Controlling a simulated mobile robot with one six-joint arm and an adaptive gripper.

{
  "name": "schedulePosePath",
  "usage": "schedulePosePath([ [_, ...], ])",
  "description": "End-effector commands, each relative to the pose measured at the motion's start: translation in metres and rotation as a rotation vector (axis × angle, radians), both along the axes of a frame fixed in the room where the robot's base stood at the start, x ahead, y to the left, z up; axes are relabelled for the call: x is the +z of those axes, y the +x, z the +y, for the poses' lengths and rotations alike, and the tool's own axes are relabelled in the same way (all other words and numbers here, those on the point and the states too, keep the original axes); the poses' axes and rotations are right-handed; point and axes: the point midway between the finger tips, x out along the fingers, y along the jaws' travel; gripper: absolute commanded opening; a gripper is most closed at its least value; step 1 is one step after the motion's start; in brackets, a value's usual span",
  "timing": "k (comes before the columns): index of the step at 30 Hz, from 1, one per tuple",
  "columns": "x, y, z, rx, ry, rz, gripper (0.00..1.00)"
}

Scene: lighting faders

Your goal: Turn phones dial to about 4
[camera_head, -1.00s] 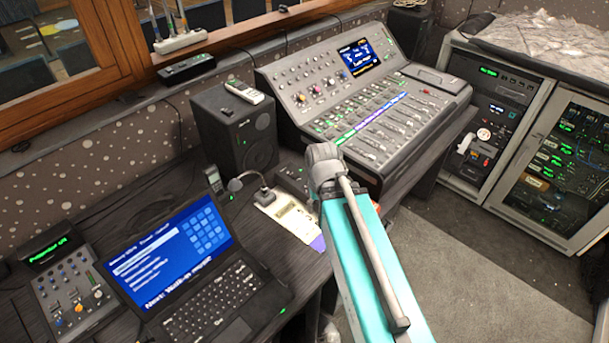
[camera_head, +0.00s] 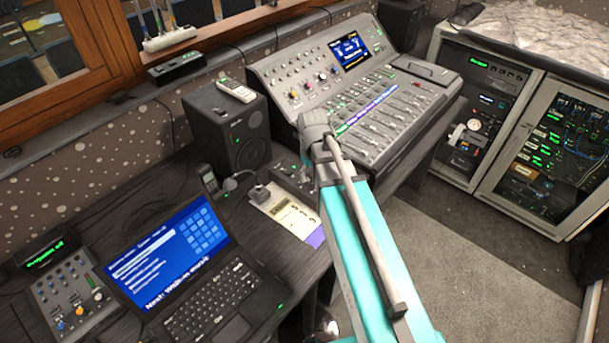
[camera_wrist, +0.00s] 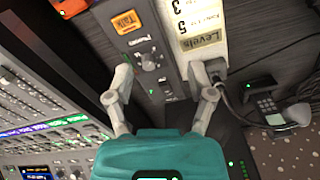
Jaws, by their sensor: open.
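The phones dial (camera_wrist: 148,62) is a small grey knob on a dark panel box (camera_wrist: 150,45) in the wrist view. An orange label reading "Talk" sits at the box's top end, with small lettering between it and the dial. My gripper (camera_wrist: 165,66) is open, with one finger on each side of the picture and the dial between them, nearer the left finger. Nothing is held, and I see no clear contact with the dial. The dial's pointer and numbers are too small to read. In the head view my arm partly hides the box (camera_head: 290,178).
A mixing console (camera_head: 385,110) stands beside the box, with a speaker (camera_head: 228,130) behind it. A paper sheet with a "Levels" label (camera_wrist: 203,40) and a black plug lie alongside. A laptop (camera_head: 180,260) and a small handset (camera_wrist: 268,104) are also on the desk.

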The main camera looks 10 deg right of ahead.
Motion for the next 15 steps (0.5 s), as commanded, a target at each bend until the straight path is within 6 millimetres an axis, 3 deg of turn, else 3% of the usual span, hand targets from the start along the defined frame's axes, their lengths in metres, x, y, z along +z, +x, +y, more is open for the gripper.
schedulePosePath([
  [1, 0.011, 0.024, 0.0, 0.055, 0.0, 0.0, 0.7],
  [6, 0.023, 0.064, 0.0, 0.22, 0.0, 0.0, 0.7],
  [10, 0.027, 0.078, 0.0, 0.292, 0.0, 0.0, 0.7],
  [15, 0.027, 0.08, 0.0, 0.315, 0.0, 0.0, 0.7],
])
